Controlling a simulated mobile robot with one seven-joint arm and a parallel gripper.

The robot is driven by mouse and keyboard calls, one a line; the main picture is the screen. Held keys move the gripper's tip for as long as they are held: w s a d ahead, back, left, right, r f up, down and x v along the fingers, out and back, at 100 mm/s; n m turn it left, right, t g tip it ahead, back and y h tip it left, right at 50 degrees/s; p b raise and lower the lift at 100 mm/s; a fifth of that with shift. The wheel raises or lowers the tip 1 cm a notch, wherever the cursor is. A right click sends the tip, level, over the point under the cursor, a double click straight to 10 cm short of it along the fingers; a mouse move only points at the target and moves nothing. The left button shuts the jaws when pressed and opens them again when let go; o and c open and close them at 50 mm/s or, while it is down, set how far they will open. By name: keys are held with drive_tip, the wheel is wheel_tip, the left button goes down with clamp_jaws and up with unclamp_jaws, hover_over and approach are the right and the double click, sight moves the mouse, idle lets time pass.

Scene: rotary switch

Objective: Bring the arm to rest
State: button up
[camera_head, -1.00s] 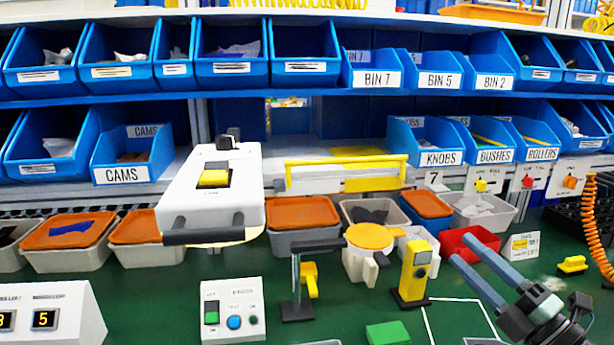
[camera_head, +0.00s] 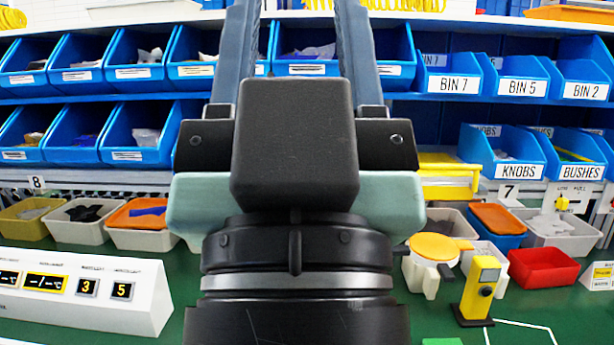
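My gripper (camera_head: 300,18) fills the middle of the head view, close to the camera, pointing up and away. Its two long blue-grey fingers stand well apart, with nothing seen between them but the blue bins behind. The fingertips run past the top edge of the picture. My black wrist and gripper body hide the centre of the bench, so the switch box and the white machine seen before are out of sight. No rotary switch can be clearly made out behind the arm.
A white display box (camera_head: 90,290) stands at left on the green bench. A yellow post (camera_head: 481,290), a white pot with an orange lid (camera_head: 432,262) and a red tray (camera_head: 543,267) stand at right. Shelves of blue bins (camera_head: 455,85) line the back.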

wheel_tip(320, 180, up, 12)
drive_tip(key=p, duration=1.1)
drive_tip(key=shift+w+d+r, duration=0.15)
drive_tip(key=shift+w+d, duration=0.05)
drive_tip(key=shift+d, duration=0.05)
drive_tip(key=shift+d, duration=0.1)
